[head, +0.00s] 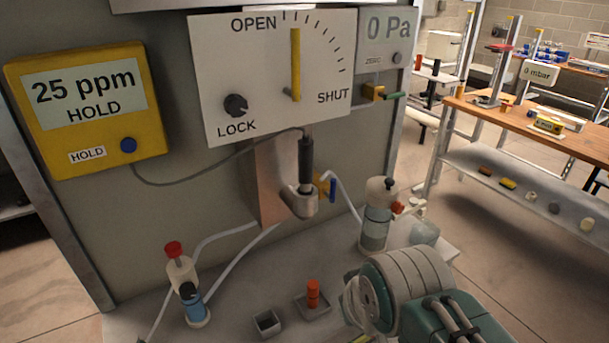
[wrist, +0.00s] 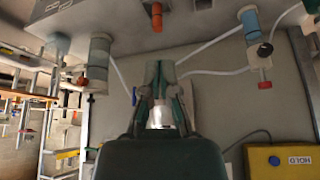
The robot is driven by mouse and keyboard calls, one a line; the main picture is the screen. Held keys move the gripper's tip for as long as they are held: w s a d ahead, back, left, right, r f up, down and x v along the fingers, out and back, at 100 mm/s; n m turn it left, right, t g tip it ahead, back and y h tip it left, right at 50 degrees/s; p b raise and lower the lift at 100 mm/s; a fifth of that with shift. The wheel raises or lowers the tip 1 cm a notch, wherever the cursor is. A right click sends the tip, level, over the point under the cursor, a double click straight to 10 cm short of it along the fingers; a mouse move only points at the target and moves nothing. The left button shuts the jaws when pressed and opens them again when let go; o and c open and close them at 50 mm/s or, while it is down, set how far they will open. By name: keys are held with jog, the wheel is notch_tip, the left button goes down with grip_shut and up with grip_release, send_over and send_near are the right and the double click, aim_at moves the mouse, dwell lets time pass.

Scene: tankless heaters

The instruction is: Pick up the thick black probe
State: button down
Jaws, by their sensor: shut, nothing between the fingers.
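The thick black probe (head: 306,158) stands upright in the head view, its lower end in a metal cup holder (head: 300,203) on the front of the panel. A thin grey cable runs from its top to the yellow meter (head: 88,108). My gripper (wrist: 160,66) shows in the wrist view with its fingers shut and nothing held. In the head view my arm is at the lower right, below and right of the probe, and the fingertips cannot be made out. I cannot make out the probe in the wrist view, where my gripper blocks the middle.
An orange plug (head: 313,293) stands on the bench below the probe. A blue-liquid bottle (head: 190,300) stands left and a clear bottle (head: 378,215) right, with hoses between. A panel with a yellow lever (head: 295,65) is above. A wooden table (head: 560,135) stands farther right.

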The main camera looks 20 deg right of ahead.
jog(key=shift+d, duration=0.55)
jog(key=c, duration=1.1)
grip_release()
jog(key=shift+a, duration=0.1)
jog(key=shift+c, duration=0.2)
jog(key=o, duration=0.9)
jog(key=shift+w+a+r, duration=0.25)
jog(key=shift+w+r, duration=0.2)
jog(key=shift+r, duration=0.2)
jog(key=shift+w+a+r, duration=0.2)
jog(key=shift+w+r, duration=0.2)
jog(key=shift+r, duration=0.2)
jog(key=g, duration=0.1)
send_near(305, 141)
jog(key=w, duration=0.2)
jog(key=x, duration=0.3)
jog(key=s+x, duration=0.1)
jog(key=x, duration=0.1)
jog(key=shift+w+d+f, duration=0.15)
jog(key=shift+w+f, duration=0.05)
jog(key=shift+f, duration=0.35)
jog(key=shift+s+f+x, duration=0.1)
jog(key=shift+s+x, duration=0.05)
jog(key=shift+x, duration=0.75)
jog(key=shift+s+f+x, duration=0.1)
jog(key=shift+s+x, duration=0.05)
jog(key=shift+x, duration=0.75)
jog(key=shift+s+x, duration=0.2)
jog(key=shift+x, duration=0.7)
